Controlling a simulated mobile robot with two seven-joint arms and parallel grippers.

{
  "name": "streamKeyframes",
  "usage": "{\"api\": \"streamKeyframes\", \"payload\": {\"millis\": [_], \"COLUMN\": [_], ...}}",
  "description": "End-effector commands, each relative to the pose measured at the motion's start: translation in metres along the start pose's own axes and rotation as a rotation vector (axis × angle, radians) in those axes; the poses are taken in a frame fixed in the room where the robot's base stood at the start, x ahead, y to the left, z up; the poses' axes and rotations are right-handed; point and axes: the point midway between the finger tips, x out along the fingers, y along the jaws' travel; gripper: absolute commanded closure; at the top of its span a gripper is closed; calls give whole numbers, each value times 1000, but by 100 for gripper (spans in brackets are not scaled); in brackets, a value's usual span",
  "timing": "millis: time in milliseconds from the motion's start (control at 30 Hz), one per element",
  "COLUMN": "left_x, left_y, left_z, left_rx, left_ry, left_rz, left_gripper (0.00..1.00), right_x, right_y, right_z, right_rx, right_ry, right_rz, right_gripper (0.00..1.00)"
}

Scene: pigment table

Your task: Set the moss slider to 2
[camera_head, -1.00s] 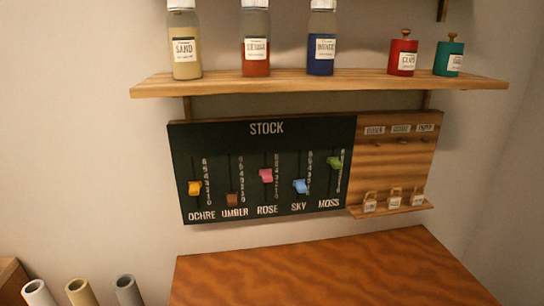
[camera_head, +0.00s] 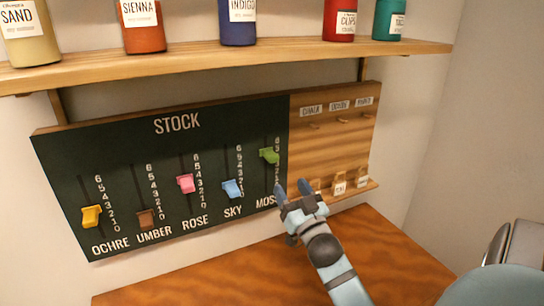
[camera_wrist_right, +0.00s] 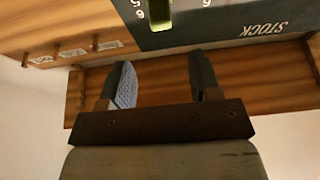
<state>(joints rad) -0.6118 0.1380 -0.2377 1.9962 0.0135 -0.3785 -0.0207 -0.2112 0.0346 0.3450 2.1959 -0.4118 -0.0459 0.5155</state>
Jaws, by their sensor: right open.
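The dark STOCK board (camera_head: 120,160) hangs on the wall with several sliders in upright slots. The green moss slider (camera_head: 269,156) is the rightmost and sits high in its slot, near the 5; the exact mark is hard to read. It also shows at the top of the right wrist view (camera_wrist_right: 158,14), just beyond my fingers. My right gripper (camera_head: 293,188) is open and empty, below the moss slider, and partly covers the MOSS label. Its two spread fingers show in the right wrist view (camera_wrist_right: 160,82). My left gripper is not in view.
The ochre (camera_head: 91,216), umber (camera_head: 146,219), rose (camera_head: 186,184) and sky (camera_head: 232,188) sliders stand to the left. A wooden panel with hooks and small tags (camera_head: 335,150) adjoins on the right. A shelf (camera_head: 230,58) with bottles overhangs the board. The tabletop (camera_head: 215,280) below looks bare.

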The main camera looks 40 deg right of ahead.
Motion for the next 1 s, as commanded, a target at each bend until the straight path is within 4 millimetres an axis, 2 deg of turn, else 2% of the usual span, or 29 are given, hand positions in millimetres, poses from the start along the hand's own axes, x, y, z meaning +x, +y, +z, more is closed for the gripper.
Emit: {"api": "streamKeyframes", "payload": {"millis": [33, 300, 500, 700, 967, 1000], "left_x": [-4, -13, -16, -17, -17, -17], "left_y": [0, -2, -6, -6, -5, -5], "left_z": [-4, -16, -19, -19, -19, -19], "left_rx": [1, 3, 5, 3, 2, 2], "left_ry": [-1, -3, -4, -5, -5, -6], "left_rz": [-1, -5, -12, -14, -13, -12], "left_gripper": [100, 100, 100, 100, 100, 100], "right_x": [12, 71, 100, 112, 112, 112], "right_y": [0, -1, -1, -1, -1, -1], "right_z": [-4, -3, -1, 0, 1, 1], "right_rx": [-1, 0, -1, 1, 1, 1], "right_ry": [3, 1, -1, -2, -2, -2], "right_rz": [-1, -2, -1, -1, -1, -1], "right_gripper": [43, 43, 43, 43, 43, 49]}}
